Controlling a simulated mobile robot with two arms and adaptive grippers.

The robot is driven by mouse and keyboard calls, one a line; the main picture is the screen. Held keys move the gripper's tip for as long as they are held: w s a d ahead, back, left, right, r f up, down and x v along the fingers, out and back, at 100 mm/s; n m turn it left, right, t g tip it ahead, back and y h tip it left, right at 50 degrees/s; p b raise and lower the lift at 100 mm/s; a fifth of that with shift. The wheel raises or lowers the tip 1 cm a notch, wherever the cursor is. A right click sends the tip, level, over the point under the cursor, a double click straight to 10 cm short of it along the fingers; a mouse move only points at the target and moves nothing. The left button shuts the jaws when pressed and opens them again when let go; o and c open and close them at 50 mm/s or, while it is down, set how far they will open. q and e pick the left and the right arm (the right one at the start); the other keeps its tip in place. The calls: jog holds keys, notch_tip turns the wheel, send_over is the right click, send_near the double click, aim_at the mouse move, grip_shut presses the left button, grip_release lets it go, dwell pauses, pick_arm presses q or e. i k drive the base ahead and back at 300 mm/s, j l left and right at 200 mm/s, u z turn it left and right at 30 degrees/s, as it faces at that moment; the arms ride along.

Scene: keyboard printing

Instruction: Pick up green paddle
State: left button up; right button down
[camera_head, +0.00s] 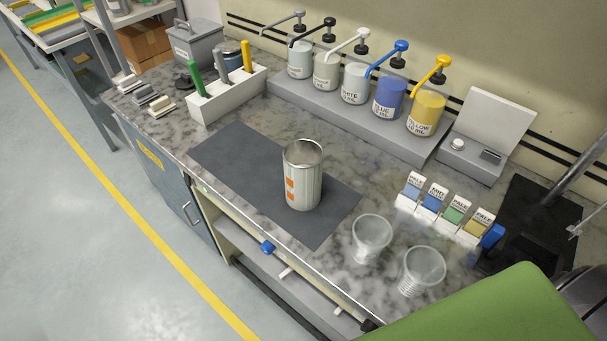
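The green paddle (197,80) stands upright, slightly tilted, in the left end of a white holder box (226,103) on the back left of the bench. Its lower part is hidden inside the box. A grey paddle (221,66) and a yellow-orange paddle (247,56) stand beside it in the same box, to its right. No gripper is near the paddles. Neither my left nor my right gripper can be made out in the head view.
An open metal can (303,180) stands on a dark mat (237,158). Two clear cups (372,236) stand at the front right. Pump bottles (355,82) line the back. Labelled colour cards (433,201) stand at right. The mat's left part is clear.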

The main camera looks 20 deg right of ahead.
aim_at(199, 82)
jog(key=z, duration=0.3)
jog(key=i+j+z, duration=0.3)
jog(key=j+z, duration=0.35)
jog(key=i+j+z, duration=0.1)
jog(key=j+z, duration=0.2)
jog(key=j, duration=0.2)
